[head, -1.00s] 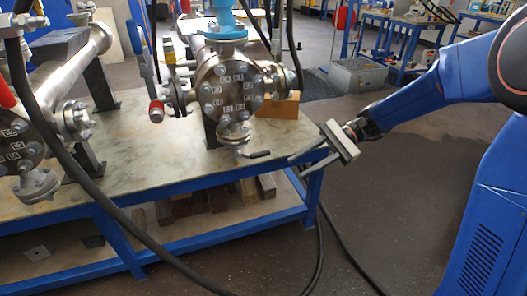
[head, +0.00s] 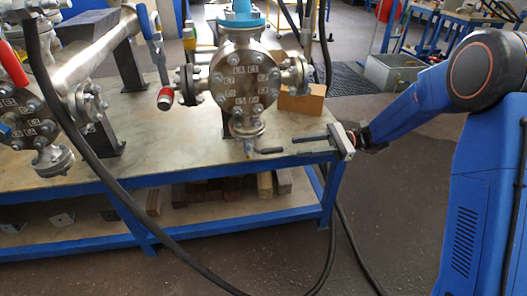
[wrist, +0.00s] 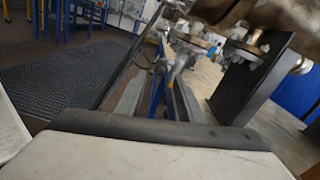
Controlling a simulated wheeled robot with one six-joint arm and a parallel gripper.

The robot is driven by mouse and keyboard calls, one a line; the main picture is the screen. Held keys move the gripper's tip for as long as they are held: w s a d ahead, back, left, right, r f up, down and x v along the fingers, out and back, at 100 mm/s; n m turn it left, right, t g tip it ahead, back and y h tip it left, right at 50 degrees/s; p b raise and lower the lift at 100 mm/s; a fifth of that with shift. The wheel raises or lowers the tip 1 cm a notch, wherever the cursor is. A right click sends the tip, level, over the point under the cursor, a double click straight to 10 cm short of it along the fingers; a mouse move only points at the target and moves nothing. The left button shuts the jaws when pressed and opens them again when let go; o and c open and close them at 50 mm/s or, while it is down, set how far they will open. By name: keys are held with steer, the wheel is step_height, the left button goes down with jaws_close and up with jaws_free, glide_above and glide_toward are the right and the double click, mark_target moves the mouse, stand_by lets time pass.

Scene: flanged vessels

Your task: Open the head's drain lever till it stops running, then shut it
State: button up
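The vessel's round bolted head (head: 244,80), with numbered tags, faces me above the bench's right part in the head view. In the wrist view my gripper (wrist: 158,85) shows two spread fingers, with blurred metal fittings beyond. No running liquid can be made out.
A second flanged vessel (head: 90,52) lies at the left of the bench (head: 150,155). A black hose (head: 75,165) crosses in front.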

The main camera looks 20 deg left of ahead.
mark_target(262, 152)
steer(key=x, duration=1.3)
steer(key=shift+s+a, duration=0.1)
steer(key=shift+a, duration=0.15)
steer(key=shift+f, duration=0.1)
jaws_close()
